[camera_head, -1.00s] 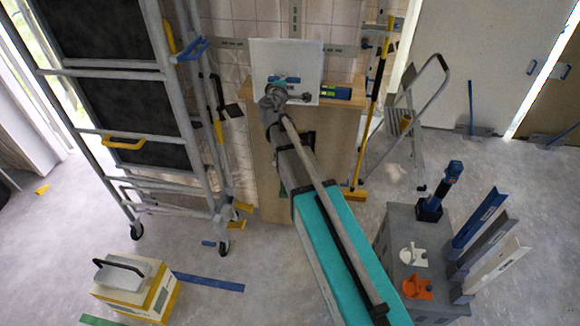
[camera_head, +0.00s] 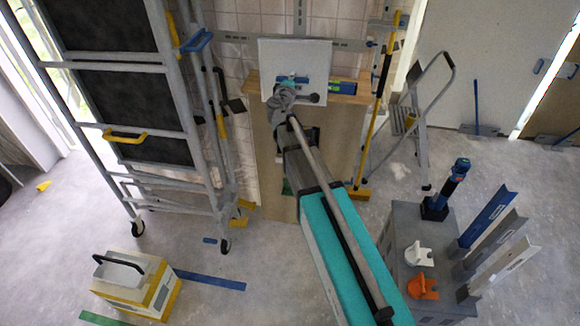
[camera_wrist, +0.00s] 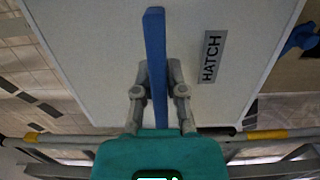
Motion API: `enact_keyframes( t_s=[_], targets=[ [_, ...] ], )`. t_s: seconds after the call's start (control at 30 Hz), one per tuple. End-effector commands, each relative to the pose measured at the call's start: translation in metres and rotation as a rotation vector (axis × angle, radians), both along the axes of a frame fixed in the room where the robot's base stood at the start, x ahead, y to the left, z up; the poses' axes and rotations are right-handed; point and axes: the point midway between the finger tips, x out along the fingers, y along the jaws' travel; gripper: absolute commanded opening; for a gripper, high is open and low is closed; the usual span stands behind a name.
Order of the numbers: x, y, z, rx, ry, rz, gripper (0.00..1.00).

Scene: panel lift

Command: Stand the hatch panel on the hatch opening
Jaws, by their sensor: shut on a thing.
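The hatch panel (camera_head: 308,58) is a flat white square in front of the tiled wall, above a wooden board's ledge. In the wrist view its white face (camera_wrist: 240,20) fills most of the picture, with a grey HATCH label. A blue bar handle (camera_wrist: 155,40) runs up its face. My gripper (camera_wrist: 158,78) is shut on this handle, one finger on each side; it also shows in the head view (camera_head: 290,84). The panel looks about upright. I cannot make out the hatch opening, and whether the panel touches the ledge or wall is unclear.
A green-and-blue level (camera_head: 343,87) lies on the ledge (camera_head: 362,95) right of the panel. A yellow broom (camera_head: 378,110) and a stepladder (camera_head: 412,120) stand to the right. A scaffold (camera_head: 150,120) stands left. A grey box (camera_head: 425,275) with tools is near my arm.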

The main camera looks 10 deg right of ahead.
Motion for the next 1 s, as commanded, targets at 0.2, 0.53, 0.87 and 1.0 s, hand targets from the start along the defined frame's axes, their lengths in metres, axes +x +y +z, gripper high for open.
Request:
enact_keyframes(
  t_s=[0.2, 0.53, 0.87, 1.0],
  targets=[
    [0.001, 0.001, -0.039, -0.004, -0.006, -0.003, 0.0],
    [0.002, 0.001, -0.086, -0.006, -0.015, -0.009, 0.0],
    [0.003, 0.002, -0.133, -0.011, -0.024, -0.014, 0.0],
    [0.004, 0.002, -0.153, -0.011, -0.028, -0.016, 0.0]
  ],
)
